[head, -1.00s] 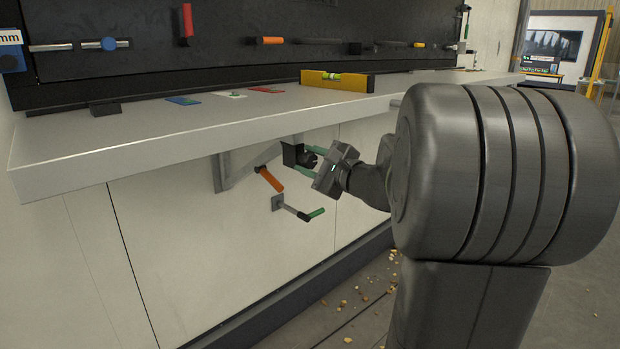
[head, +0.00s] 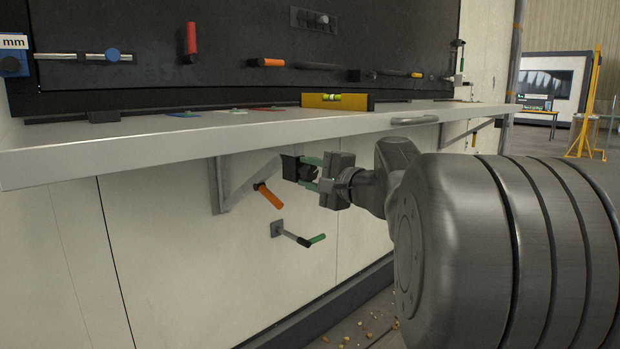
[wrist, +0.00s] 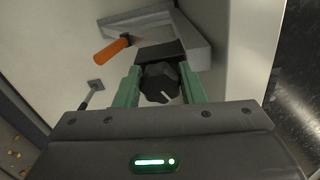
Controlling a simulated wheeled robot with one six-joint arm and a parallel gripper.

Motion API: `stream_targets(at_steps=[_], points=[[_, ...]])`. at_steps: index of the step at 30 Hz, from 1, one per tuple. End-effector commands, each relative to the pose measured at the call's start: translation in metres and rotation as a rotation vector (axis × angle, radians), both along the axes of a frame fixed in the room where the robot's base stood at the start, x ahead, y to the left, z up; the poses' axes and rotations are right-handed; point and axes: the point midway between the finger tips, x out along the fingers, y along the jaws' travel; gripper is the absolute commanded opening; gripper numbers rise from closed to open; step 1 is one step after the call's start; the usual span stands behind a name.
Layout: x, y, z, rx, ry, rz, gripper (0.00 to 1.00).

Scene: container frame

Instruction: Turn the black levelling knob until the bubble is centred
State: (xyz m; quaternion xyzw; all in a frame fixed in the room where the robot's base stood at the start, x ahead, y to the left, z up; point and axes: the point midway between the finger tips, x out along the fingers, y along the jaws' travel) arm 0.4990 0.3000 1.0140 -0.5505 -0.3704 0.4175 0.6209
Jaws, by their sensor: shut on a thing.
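The black levelling knob (wrist: 160,84) sits under the shelf, on a dark bracket, with a pale mark on its face pointing down and slightly right in the wrist view. My gripper (head: 313,172) has its green fingers on both sides of the knob and is shut on it. The knob (head: 307,173) is partly hidden by the fingers in the head view. The yellow spirit level (head: 350,102) lies on the shelf above, with a green vial near its middle. The bubble is too small to place surely.
The white shelf (head: 150,143) runs above my gripper, with a grey handle (head: 414,121) on its front edge. An orange-handled lever (head: 270,196) and a green-handled crank (head: 298,238) stick out from the wall to the left and below. Coloured cards lie on the shelf.

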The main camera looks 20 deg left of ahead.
Motion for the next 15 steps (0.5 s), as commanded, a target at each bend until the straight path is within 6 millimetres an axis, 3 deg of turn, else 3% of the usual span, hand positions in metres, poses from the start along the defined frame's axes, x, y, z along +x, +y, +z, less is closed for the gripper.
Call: stream_targets(at_steps=[10, 11, 13, 15], points=[[0.0002, -0.0001, -0.0008, -0.002, 0.0, 0.0, 0.14], [0.0002, -0.0001, -0.0008, -0.002, 0.0, 0.0, 0.42], [0.0002, -0.0001, -0.0007, -0.002, 0.0, 0.0, 0.56], [0.0002, -0.0001, -0.0006, -0.001, -0.001, 0.0, 0.58]])
